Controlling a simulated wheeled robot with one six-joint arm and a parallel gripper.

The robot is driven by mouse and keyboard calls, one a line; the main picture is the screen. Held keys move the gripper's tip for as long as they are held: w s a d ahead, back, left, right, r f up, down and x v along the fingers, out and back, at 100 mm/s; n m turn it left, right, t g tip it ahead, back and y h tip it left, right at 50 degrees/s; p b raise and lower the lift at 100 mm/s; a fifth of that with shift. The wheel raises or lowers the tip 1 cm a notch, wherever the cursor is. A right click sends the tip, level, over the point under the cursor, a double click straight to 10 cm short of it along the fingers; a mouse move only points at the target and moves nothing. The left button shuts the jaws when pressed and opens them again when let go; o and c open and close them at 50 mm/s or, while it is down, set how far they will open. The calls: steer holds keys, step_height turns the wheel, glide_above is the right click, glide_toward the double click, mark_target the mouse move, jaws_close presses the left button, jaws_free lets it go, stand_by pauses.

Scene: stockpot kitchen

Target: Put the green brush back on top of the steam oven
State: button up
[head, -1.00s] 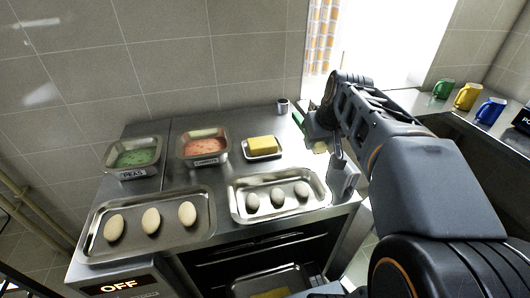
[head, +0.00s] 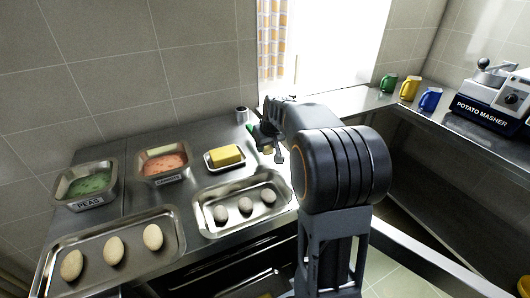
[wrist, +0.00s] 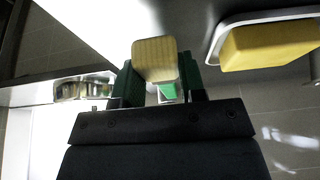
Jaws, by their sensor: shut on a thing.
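My gripper (head: 264,143) is shut on the green brush (head: 252,131), near the back right corner of a steel-topped unit (head: 150,208). In the wrist view, the brush's pale yellowish block (wrist: 155,60) sits between the fingers, with a bit of green behind it. Most of the brush is hidden by the gripper in the head view. The unit carries trays and has a dark front; no name on it is readable, so I cannot tell whether it is the steam oven. I cannot tell whether the brush touches the top.
A butter dish (head: 225,156), an egg tray (head: 245,205), a bun tray (head: 110,250), pea (head: 88,184) and salmon-coloured tubs (head: 163,163), and a small steel cup (head: 242,115) stand on the unit. Mugs (head: 409,88) and a potato masher (head: 492,100) stand on the right counter.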

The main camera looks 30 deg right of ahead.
steer(key=shift+w+f, duration=0.15)
steer(key=shift+f, duration=1.5)
steer(key=shift+f, duration=0.15)
steer(key=shift+f+b, duration=0.15)
steer(key=shift+b, duration=0.2)
steer(key=o, duration=1)
steer(key=shift+r+p, duration=0.35)
steer(key=shift+r, duration=0.1)
steer(key=v, duration=1.1)
steer(key=shift+s+r+p, duration=0.2)
steer(key=shift+r+p, duration=0.1)
steer(key=shift+r, duration=0.05)
